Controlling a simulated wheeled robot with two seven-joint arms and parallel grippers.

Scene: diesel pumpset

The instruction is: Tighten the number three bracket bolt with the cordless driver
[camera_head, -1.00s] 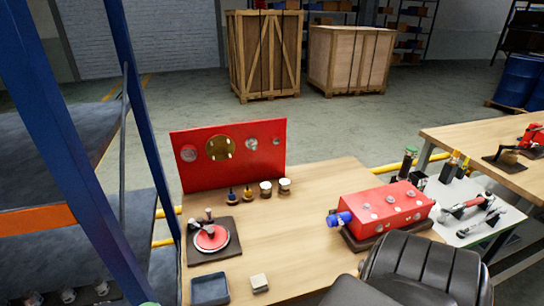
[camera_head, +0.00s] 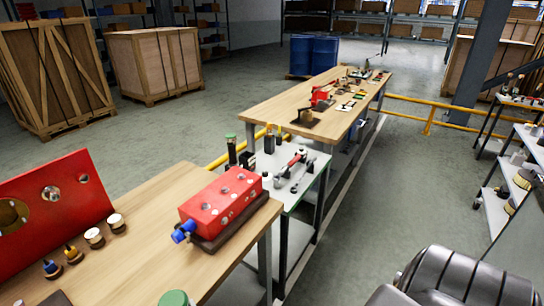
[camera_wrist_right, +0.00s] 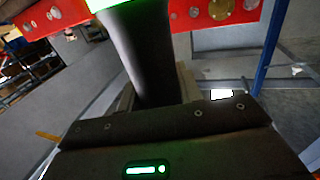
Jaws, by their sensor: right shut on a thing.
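A dark handle (camera_wrist_right: 140,60) stands upright in the right wrist view, with green at its upper end. A broad dark base (camera_wrist_right: 190,140) with a lit green indicator lies below it. I take these to be the cordless driver, held close in my right gripper; the fingertips themselves are hidden. Neither gripper shows clearly in the head view. A red block (camera_head: 225,195) with pale round fittings and a blue end piece (camera_head: 184,231) lies on a dark base on the near bench. I cannot tell which fitting, if any, is the number three bracket bolt.
A red upright panel (camera_head: 50,210) and several small capped items (camera_head: 95,237) are on the near bench (camera_head: 145,260). A grey cart (camera_head: 290,190) with tools stands beyond, beside a long wooden bench (camera_head: 280,100). Floor (camera_head: 390,190) is open to the right.

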